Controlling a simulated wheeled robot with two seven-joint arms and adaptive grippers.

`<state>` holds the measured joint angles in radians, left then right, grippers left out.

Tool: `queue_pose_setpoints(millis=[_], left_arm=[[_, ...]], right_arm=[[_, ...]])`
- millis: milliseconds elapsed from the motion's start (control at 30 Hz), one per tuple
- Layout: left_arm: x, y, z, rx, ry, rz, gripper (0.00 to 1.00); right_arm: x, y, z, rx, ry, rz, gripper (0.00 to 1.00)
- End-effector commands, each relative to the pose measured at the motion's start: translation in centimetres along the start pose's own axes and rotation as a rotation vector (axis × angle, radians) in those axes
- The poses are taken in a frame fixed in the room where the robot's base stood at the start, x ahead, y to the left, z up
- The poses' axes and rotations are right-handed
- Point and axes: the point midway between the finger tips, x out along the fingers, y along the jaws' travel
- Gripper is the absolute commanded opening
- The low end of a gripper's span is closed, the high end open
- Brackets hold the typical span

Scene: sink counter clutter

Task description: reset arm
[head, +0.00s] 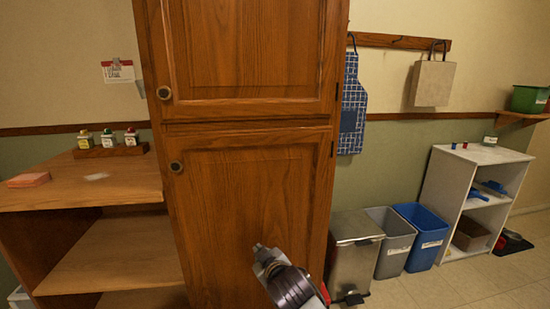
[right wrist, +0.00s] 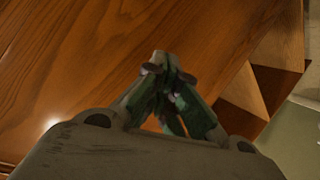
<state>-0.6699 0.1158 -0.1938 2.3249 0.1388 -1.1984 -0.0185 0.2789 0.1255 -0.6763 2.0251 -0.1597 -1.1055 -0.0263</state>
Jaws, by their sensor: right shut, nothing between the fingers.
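My right gripper (head: 259,249) shows at the bottom middle of the head view, in front of the lower door of a tall wooden cabinet (head: 245,190). In the right wrist view its two fingers (right wrist: 163,62) meet at the tips, with nothing between them. The brown wood grain of the cabinet (right wrist: 100,50) fills much of that view behind the fingers. I cannot tell the exact gap between the fingertips and the door. My left gripper is not in view.
Left of the cabinet, a wooden shelf unit (head: 110,245) holds small bottles and a pink block (head: 29,180). To the right stand a metal bin (head: 354,255), a grey bin (head: 391,245), a blue bin (head: 425,232) and a white shelf (head: 445,190). Open tiled floor lies at the lower right.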

Motion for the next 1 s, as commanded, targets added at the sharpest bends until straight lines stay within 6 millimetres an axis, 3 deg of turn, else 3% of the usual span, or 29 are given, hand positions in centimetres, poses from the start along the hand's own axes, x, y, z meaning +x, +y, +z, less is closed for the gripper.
queue_pose_setpoints(millis=[400, 667, 1000], left_arm=[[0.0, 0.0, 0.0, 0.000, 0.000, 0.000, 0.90], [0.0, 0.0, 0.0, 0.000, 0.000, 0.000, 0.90], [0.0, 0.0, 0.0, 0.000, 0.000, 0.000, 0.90]], right_arm=[[-4.5, 0.9, 7.2, 0.298, -0.117, -0.134, 0.00], [-6.7, 1.4, 11.7, 0.414, -0.165, -0.152, 0.00], [-9.4, 1.3, 19.1, 0.510, -0.276, -0.127, 0.00]])
